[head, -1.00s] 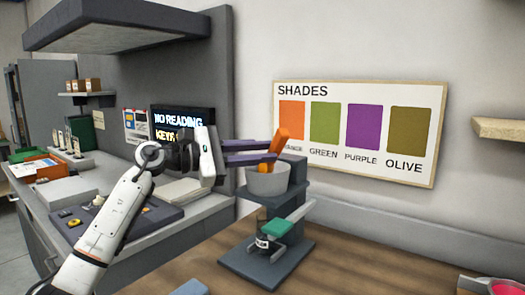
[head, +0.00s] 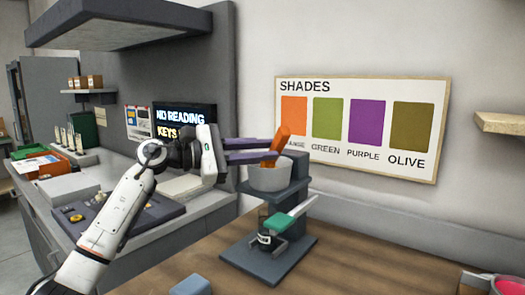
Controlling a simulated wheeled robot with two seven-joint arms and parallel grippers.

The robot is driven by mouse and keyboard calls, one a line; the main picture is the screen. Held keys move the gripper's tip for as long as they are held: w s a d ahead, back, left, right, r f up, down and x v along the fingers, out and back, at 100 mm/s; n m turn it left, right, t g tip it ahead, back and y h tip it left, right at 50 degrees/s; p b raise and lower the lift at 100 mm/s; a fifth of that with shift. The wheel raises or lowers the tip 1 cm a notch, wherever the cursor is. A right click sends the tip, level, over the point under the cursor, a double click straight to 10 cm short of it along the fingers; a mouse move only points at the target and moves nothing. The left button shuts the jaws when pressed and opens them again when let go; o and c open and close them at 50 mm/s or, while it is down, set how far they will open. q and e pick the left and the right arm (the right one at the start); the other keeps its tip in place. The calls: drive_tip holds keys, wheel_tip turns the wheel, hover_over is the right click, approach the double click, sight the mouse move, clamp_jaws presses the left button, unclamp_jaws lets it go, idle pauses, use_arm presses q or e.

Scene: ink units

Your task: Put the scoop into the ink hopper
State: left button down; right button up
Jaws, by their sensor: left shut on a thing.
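The orange scoop (head: 281,139) stands tilted at the ink hopper (head: 268,179), a light grey bowl on top of a dark stand. Its lower end reaches down into the hopper's mouth, where the rim hides it. My left gripper (head: 273,151) reaches in from the left, with its purple fingers shut on the scoop just above the rim. Whether the scoop touches the hopper's inside cannot be told. My right gripper is not in view.
A blue block (head: 191,286) lies at the wooden table's front. A keypad console (head: 105,212) stands left, beneath my arm. Bare tabletop lies right of the stand.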

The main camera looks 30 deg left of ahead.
use_arm(q)
drive_tip(key=shift+r, duration=0.1)
wheel_tip(320, 180, up, 11)
drive_tip(key=p, duration=0.7)
idle(0.4)
